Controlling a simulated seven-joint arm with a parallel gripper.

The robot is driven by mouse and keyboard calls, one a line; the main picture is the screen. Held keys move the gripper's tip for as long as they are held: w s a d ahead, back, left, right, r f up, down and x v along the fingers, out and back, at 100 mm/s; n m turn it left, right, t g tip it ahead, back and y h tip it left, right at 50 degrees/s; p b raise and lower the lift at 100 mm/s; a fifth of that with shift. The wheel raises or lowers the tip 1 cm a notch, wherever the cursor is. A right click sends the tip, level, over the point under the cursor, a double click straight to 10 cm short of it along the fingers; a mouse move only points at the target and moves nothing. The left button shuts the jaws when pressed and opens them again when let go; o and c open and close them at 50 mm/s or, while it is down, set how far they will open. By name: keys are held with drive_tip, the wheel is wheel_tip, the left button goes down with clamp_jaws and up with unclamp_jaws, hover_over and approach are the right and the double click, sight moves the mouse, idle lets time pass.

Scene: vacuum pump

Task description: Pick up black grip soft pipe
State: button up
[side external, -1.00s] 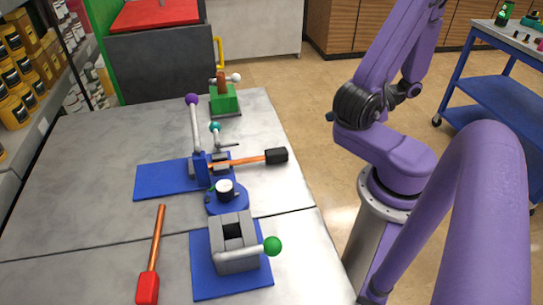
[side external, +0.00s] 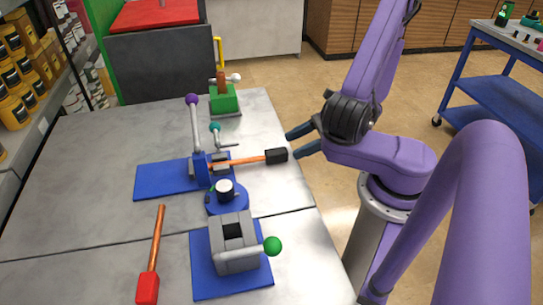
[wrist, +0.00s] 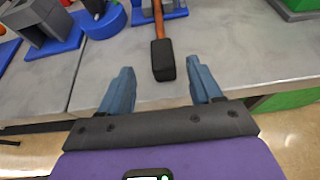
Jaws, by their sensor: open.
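The soft pipe is a copper-coloured rod (side external: 245,160) with a black grip (side external: 276,156) at its right end. Its left part sits in the blue clamp fixture (side external: 200,169), and the grip sticks out to the right over the table. In the wrist view the black grip (wrist: 163,61) lies ahead of my gripper (wrist: 163,84), roughly between the lines of its two fingers. My gripper is open and empty, with blue-grey fingers. In the side external view my gripper (side external: 299,143) is just right of the grip, by the table's right edge, apart from it.
A red-gripped copper pipe (side external: 153,245) lies at the front left. A grey vise (side external: 236,241) on a blue plate with a green-knobbed lever stands at the front. A green block (side external: 224,100) stands behind.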

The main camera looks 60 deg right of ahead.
sight(284, 150)
drive_tip(key=shift+x, duration=2.7)
drive_tip(key=shift+d+f, duration=0.15)
drive_tip(key=shift+f, duration=0.05)
clamp_jaws()
